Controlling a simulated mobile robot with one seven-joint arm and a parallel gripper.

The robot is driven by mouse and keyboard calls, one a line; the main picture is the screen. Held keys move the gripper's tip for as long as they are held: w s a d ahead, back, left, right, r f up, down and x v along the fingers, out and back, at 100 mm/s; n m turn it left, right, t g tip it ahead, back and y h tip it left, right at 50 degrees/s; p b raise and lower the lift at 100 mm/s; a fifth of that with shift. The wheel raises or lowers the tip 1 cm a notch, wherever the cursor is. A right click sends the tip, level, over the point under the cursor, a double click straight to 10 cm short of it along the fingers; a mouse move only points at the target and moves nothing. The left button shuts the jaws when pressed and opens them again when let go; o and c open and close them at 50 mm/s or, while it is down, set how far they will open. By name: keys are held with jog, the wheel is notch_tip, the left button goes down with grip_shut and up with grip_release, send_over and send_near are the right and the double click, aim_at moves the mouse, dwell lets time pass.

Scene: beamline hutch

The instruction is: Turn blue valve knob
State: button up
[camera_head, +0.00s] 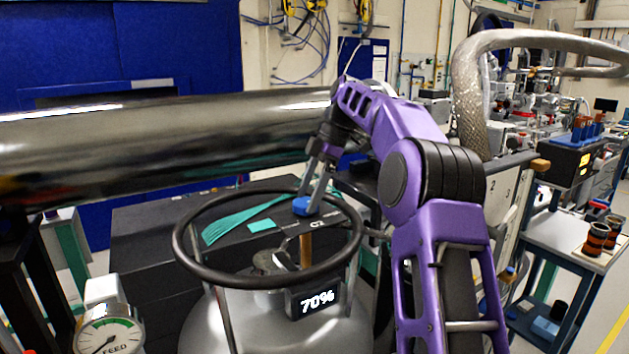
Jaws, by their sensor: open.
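The blue valve knob (306,206) shows near the middle of the head view. It stands on a short copper-coloured stem, above a grey tank (255,325) and inside the outline of the tank's black ring handle (184,257). My gripper (313,188) points down from my purple arm with its fingers at the knob's top. The jaws are open. I cannot tell whether the fingers touch the knob or straddle it. The knob's upper part is partly hidden by the fingers.
A large shiny pipe (150,140) crosses behind on the left. A 70% display (316,302) sits on the tank, and a round gauge (108,332) stands at lower left. A braided hose (470,95) arches at right. A cart with spools (575,238) stands further right.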

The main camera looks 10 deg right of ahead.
jog(key=v, duration=0.6)
jog(key=shift+d+r, duration=0.2)
jog(key=shift+r, duration=0.05)
jog(key=shift+a, duration=0.1)
